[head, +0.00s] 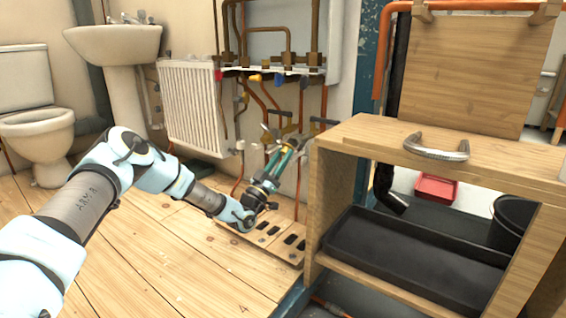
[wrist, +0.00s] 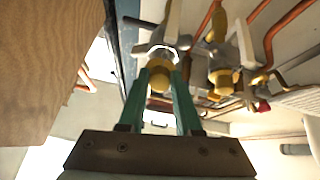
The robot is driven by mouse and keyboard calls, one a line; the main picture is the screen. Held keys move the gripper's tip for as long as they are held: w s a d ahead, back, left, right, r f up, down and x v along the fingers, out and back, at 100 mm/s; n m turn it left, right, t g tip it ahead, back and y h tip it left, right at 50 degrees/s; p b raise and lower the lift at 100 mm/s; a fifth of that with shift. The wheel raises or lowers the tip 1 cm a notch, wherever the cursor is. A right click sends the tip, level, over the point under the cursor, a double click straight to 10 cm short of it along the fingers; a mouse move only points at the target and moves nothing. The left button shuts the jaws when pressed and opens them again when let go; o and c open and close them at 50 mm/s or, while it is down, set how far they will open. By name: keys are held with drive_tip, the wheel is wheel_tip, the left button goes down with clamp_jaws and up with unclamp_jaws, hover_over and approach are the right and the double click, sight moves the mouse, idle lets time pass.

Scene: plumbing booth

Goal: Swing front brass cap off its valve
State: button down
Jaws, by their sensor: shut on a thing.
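My gripper (wrist: 161,80) has its green fingers closed on a brass cap (wrist: 160,76) in the wrist view. The cap sits directly against the metal ring of a pale valve (wrist: 168,42); I cannot tell whether it is joined to it. A second valve with a brass fitting (wrist: 222,77) is just to the right, apart from my fingers. In the head view my gripper (head: 291,146) reaches up to the low pipework beside the wooden cabinet. The cap is too small to make out there.
The wooden cabinet (head: 330,205) stands close right of my gripper; its panel (wrist: 45,60) fills the wrist view's left. Copper pipes (wrist: 285,30) run near the valves. A slotted wooden board (head: 262,236) lies below. A radiator (head: 190,105) is left; open floor is in front.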

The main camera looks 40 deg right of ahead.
drive_tip(key=shift+s+a+b, duration=0.1)
drive_tip(key=shift+b, duration=0.2)
idle(0.5)
drive_tip(key=c, duration=0.6)
unclamp_jaws()
drive_tip(key=shift+f, duration=0.1)
drive_tip(key=shift+a, duration=0.15)
drive_tip(key=p+v, duration=0.4)
drive_tip(key=v, duration=0.6)
drive_tip(key=shift+f, duration=0.4)
drive_tip(key=shift+a, duration=0.1)
